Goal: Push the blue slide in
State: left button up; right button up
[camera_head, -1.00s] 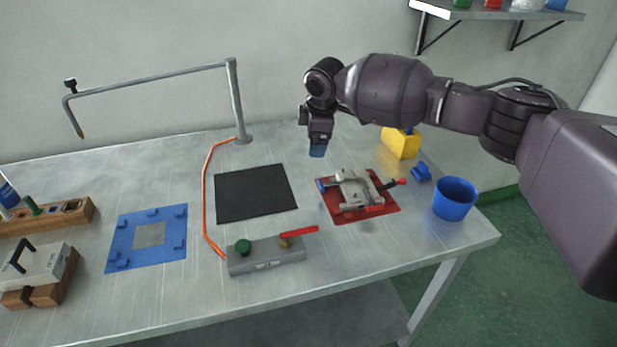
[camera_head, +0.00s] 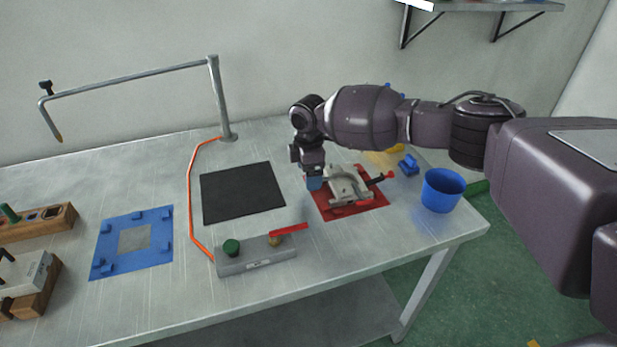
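The grey fixture (camera_head: 345,186) sits on a red mat (camera_head: 365,209) at the right of the table. In the earlier frame a small blue piece, likely the blue slide, shows at the fixture's left side. My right gripper (camera_head: 314,183) now covers that spot, so the slide is hidden. The gripper points down, its blue-tipped end low beside the fixture's left side. I cannot tell whether it touches the slide or whether its fingers are apart. My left gripper is not in view.
A blue cup (camera_head: 442,191) and a blue part (camera_head: 408,164) stand farther right.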

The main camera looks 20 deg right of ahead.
jog(key=shift+f, duration=0.9)
